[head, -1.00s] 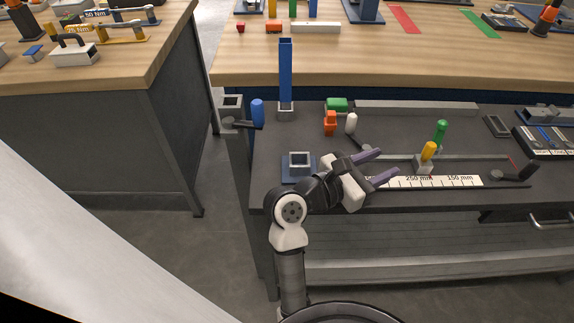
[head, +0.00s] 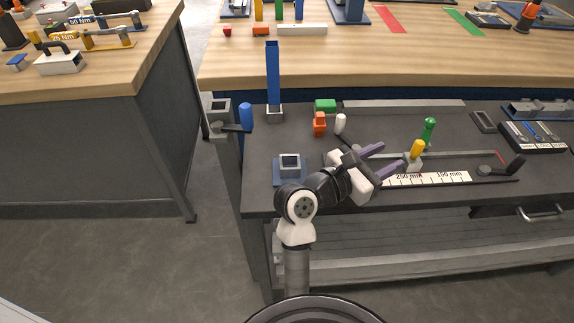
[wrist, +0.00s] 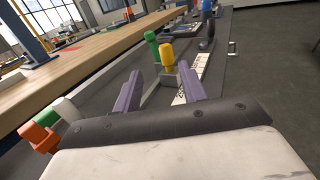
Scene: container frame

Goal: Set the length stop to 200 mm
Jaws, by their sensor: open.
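The length stop is a grey block (head: 413,164) with a yellow handle (head: 417,149), on a rail (head: 455,155) behind a white millimetre scale (head: 440,179). It stands near the 250 mm label, with 150 mm farther right. The yellow handle also shows in the wrist view (wrist: 167,56), ahead of the gap between my fingers. My gripper (head: 389,158) is open and empty, to the left of the stop, its purple fingers pointing at it. In the wrist view my gripper (wrist: 160,90) shows both fingers apart. My gripper hides the left end of the scale.
A green handle (head: 429,129) stands just behind the stop. A black lever (head: 514,165) is at the rail's right end. Orange (head: 320,123), white (head: 341,124) and green (head: 325,106) pieces lie behind my gripper. A blue-based socket (head: 289,168) stands to its left.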

